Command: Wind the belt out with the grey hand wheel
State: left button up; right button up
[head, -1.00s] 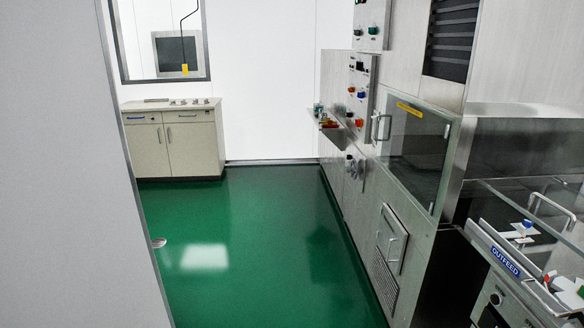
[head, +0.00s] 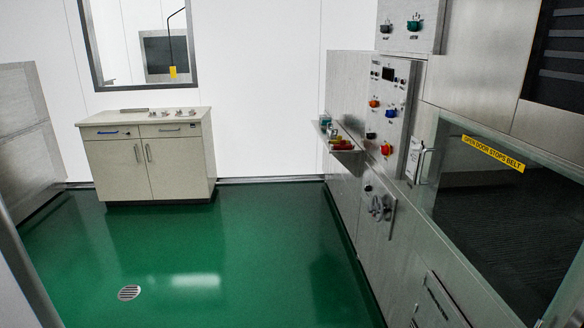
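The grey hand wheel (head: 380,208) is on the steel machine front at the right, low on the wall below the control panel (head: 390,110). It stands some way ahead of me. The belt itself is not clearly seen; a dark ribbed surface shows behind the glass door (head: 500,215), which carries a yellow label (head: 492,152) reading "OPEN DOOR STOPS BELT". The door looks shut. Neither of my grippers is in view.
A small shelf (head: 336,143) with coloured items juts from the machine wall beyond the wheel. A beige cabinet (head: 150,160) stands at the back left. The green floor (head: 230,250) between is clear, with a round drain (head: 129,293).

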aim_at(376, 209)
jog(key=i+z, duration=0.15)
jog(key=i, duration=0.3)
jog(key=i+j+z, duration=0.1)
jog(key=i, duration=0.35)
jog(key=i+j+z, duration=0.15)
jog(key=i, duration=0.3)
jog(key=i+j+z, duration=0.15)
jog(key=i, duration=0.3)
